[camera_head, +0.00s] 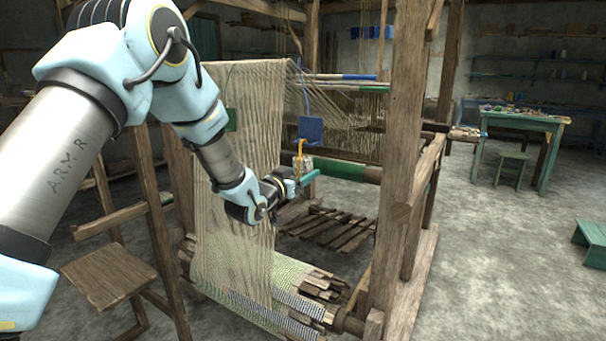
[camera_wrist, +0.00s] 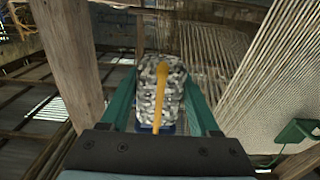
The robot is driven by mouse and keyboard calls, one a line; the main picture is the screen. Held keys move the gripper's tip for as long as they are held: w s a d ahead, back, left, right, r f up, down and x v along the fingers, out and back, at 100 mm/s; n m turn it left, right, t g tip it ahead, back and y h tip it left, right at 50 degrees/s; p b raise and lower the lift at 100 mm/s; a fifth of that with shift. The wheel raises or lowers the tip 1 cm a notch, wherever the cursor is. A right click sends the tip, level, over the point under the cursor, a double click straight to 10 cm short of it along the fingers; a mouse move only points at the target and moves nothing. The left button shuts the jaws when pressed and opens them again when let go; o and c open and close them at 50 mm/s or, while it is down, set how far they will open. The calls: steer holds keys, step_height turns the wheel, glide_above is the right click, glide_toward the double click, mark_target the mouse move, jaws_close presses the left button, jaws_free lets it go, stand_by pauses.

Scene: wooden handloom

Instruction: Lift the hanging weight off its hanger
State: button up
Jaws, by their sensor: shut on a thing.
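The hanging weight (camera_head: 303,164) is a speckled grey-and-white block with a yellow-orange strip or hook rising from it. It also shows in the wrist view (camera_wrist: 175,90), upright between my gripper's two green fingers, with the yellow strip (camera_wrist: 159,95) running down its near face. My gripper (camera_head: 308,178) is shut on the weight, one finger along each side. A blue plate (camera_head: 311,129) with a blue cord shows just above and behind the weight. I cannot tell whether the yellow strip still bears on a hanger.
The loom's pale warp threads (camera_head: 240,130) hang close to the left of my gripper. A thick wooden post (camera_head: 400,130) stands to the right. A green bracket (camera_wrist: 299,131) sits by the threads.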

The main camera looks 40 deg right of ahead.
jaws_close()
steer(key=shift+r, duration=0.1)
steer(key=shift+r, duration=0.1)
steer(key=shift+r+p, duration=0.45)
steer(key=shift+r, duration=0.65)
steer(key=b+v, duration=0.3)
steer(key=v, duration=1.1)
steer(key=shift+b, duration=0.35)
